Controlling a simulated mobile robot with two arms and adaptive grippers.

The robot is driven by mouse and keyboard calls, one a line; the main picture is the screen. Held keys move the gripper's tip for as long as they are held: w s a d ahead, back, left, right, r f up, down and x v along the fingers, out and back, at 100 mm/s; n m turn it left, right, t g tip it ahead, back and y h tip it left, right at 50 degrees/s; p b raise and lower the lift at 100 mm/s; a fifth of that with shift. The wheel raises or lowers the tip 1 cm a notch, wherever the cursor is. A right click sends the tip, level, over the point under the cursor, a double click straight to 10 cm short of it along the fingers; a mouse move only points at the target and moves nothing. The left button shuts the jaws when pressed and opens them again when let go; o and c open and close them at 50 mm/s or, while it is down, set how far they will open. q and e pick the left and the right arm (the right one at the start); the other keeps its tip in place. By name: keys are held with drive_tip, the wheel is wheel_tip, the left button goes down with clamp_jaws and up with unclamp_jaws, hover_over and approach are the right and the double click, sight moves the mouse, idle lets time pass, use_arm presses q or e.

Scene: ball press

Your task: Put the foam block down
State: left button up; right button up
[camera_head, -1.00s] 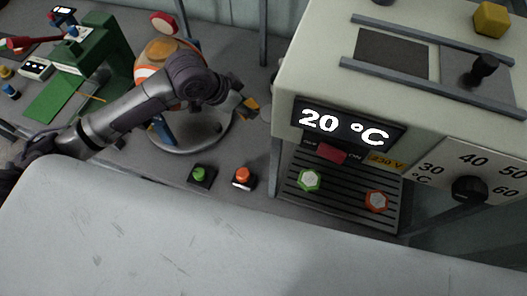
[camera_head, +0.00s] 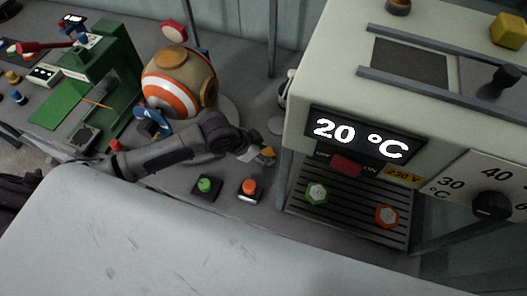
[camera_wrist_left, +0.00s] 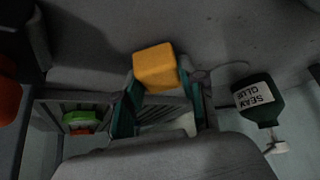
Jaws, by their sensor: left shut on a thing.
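The foam block (camera_wrist_left: 155,66) is a yellow-orange block with rounded edges. In the left wrist view it sits between the teal finger pads of my left gripper (camera_wrist_left: 157,92). In the head view only a small yellow part of the foam block (camera_head: 267,152) shows at the tip of my left gripper (camera_head: 262,155). The left gripper is shut on it, beside the left side of the pale machine and behind the orange button. I cannot tell whether the block touches the bench. My right gripper is not in view.
The pale machine (camera_head: 300,97) reads 20 °C. A green button (camera_head: 205,186) and an orange button (camera_head: 249,187) stand in front of the arm. The striped ball (camera_head: 165,95) and green press (camera_head: 110,65) are behind-left. A dark glue bottle (camera_wrist_left: 257,99) lies right in the wrist view.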

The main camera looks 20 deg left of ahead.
use_arm(q)
drive_tip(key=shift+f, duration=0.15)
drive_tip(key=o, duration=1)
drive_tip(key=v, duration=1.2)
drive_tip(key=shift+r, duration=0.25)
drive_tip(key=shift+w, duration=0.1)
